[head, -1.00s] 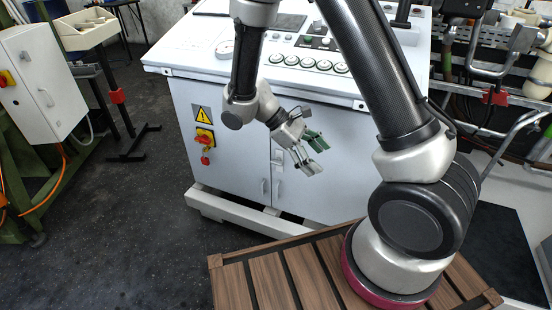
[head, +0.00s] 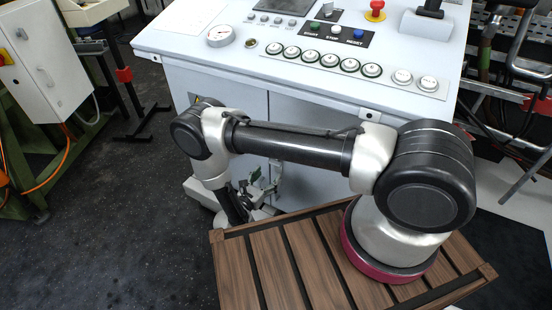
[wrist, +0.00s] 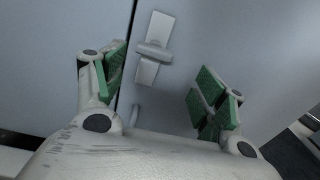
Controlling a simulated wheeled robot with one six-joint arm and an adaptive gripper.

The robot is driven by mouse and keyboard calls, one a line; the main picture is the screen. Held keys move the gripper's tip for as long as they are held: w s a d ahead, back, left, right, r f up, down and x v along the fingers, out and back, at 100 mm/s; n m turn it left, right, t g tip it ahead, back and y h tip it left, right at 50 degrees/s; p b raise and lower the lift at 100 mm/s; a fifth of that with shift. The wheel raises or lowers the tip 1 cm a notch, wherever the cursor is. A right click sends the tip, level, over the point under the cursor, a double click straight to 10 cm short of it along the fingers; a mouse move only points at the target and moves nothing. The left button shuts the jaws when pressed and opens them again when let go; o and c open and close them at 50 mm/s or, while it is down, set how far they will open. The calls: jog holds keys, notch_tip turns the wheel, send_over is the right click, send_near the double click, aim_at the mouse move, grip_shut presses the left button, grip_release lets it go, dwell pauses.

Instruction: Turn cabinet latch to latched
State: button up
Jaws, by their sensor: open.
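The cabinet latch (wrist: 154,50) is a pale plate with a short rounded bar lying across it. It sits on the grey cabinet front beside the dark vertical door seam. My gripper (wrist: 160,78) is open, with green-padded fingers on either side of the latch in the wrist view. The latch shows nearer the left finger and beyond the fingertips, with nothing held. In the head view my gripper (head: 264,180) is low at the cabinet front, partly hidden by my arm. I cannot clearly separate the latch from the fingers there.
The white control cabinet (head: 180,40) has buttons, a gauge and a red emergency stop (head: 375,8) on top. A slatted wooden platform (head: 235,280) lies under my arm base. A small door handle (wrist: 134,115) is below the latch.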

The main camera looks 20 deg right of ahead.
jog(key=shift+t, duration=0.3)
jog(key=x, duration=0.7)
jog(key=shift+w+a+r, duration=0.1)
jog(key=shift+w+r, duration=0.2)
jog(key=shift+w, duration=0.25)
jog(key=c, duration=1)
